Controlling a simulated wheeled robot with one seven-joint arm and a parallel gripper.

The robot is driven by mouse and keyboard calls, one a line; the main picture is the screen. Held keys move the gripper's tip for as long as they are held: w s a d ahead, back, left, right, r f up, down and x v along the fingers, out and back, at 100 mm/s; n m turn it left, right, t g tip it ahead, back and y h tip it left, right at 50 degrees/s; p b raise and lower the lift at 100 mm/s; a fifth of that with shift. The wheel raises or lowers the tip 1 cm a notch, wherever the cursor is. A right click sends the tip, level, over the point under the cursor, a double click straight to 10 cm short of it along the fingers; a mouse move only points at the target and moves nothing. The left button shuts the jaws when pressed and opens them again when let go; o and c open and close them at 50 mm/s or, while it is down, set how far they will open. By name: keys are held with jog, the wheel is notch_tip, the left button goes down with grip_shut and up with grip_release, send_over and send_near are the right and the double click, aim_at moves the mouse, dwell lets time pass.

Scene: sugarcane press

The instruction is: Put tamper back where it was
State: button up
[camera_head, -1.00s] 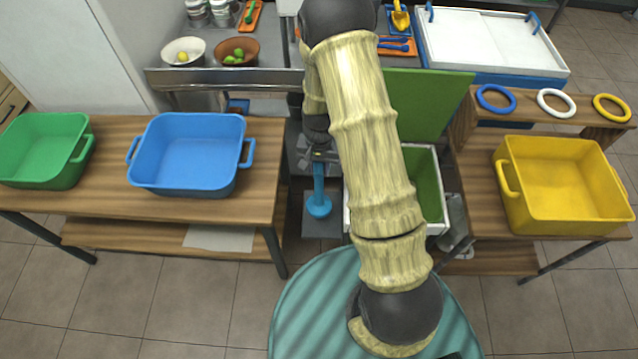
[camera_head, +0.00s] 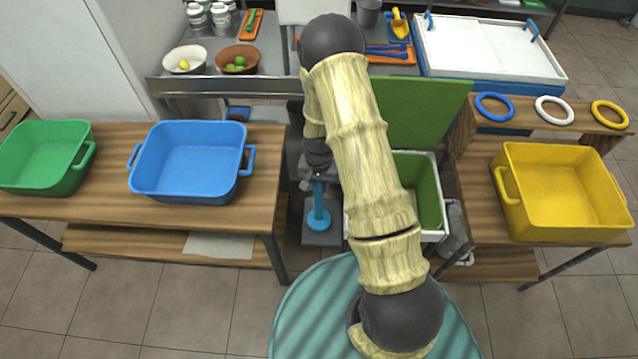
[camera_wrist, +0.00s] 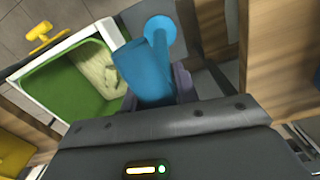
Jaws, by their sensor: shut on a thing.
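The tamper (camera_head: 319,205) is blue, with a long handle and a round foot. It hangs upright from my gripper (camera_head: 318,168), foot down, over a grey plate (camera_head: 322,238) between the left table and the white box. I cannot tell whether the foot touches the plate. In the wrist view the tamper (camera_wrist: 145,68) shows large, its handle between the fingers of my gripper (camera_wrist: 155,92) and its round foot beyond. My gripper is shut on the handle. My own arm hides part of the area to the right of the tamper.
A white box (camera_head: 437,236) with green lining stands open just right of the tamper. The left wooden table (camera_head: 110,209) bears a blue tub (camera_head: 190,190) and a green tub (camera_head: 50,183). A yellow tub (camera_head: 565,225) stands on the right table (camera_head: 480,180).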

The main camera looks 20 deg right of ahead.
jog(key=shift+f, duration=0.15)
jog(key=o, duration=1.1)
notch_tip(320, 180, up, 12)
jog(key=shift+r+b, duration=0.15)
jog(key=shift+b, duration=0.3)
